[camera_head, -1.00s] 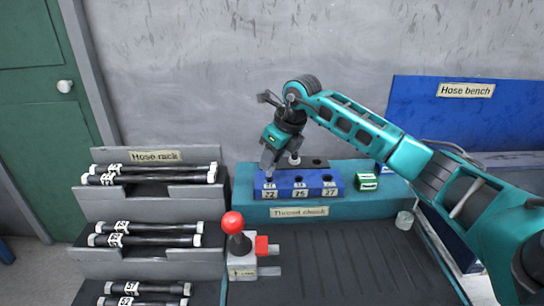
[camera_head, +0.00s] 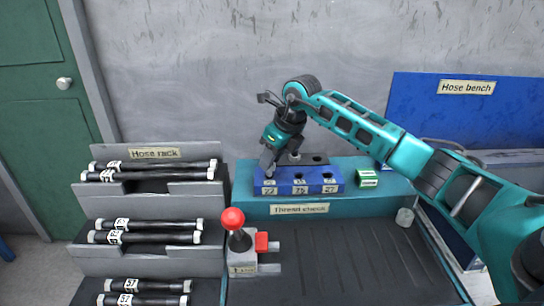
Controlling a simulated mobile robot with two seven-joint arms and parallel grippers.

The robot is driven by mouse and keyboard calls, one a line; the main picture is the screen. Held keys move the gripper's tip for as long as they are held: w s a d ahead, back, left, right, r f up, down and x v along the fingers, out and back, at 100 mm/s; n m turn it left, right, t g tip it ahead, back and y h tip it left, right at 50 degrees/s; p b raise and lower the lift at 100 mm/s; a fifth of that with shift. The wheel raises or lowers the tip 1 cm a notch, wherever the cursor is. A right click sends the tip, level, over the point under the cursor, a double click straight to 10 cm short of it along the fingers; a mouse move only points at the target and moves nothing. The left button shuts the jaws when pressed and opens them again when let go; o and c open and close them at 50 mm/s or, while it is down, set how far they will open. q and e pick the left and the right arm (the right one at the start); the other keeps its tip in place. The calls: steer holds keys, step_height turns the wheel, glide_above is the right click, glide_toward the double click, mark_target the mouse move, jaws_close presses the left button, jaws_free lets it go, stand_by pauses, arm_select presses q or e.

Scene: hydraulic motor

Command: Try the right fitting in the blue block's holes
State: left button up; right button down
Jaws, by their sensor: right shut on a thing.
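The blue block (camera_head: 334,188) lies on the teal "Thread check" bench, with a row of numbered labels on its front and dark holes in its top. My right gripper (camera_head: 267,169) points down over the block's left end, at the leftmost hole. It is shut on a fitting, which its fingers hide, so I cannot tell whether the fitting is in the hole or just above it. The middle and right holes show empty. My left gripper is not in view.
A dark strip (camera_head: 318,160) lies behind the block, with a small pale piece near the gripper. A red-knobbed lever (camera_head: 233,220) stands in front. The hose rack (camera_head: 150,204) is at left.

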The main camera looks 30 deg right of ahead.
steer(key=shift+f+b, duration=0.85)
steer(key=shift+f, duration=0.45)
steer(key=c, duration=0.7)
jaws_free()
steer(key=shift+c, duration=0.2)
steer(key=shift+r, duration=0.1)
steer(key=v, duration=1.2)
steer(key=shift+s+r, duration=0.15)
steer(key=shift+r, duration=0.2)
steer(key=shift+f, duration=0.1)
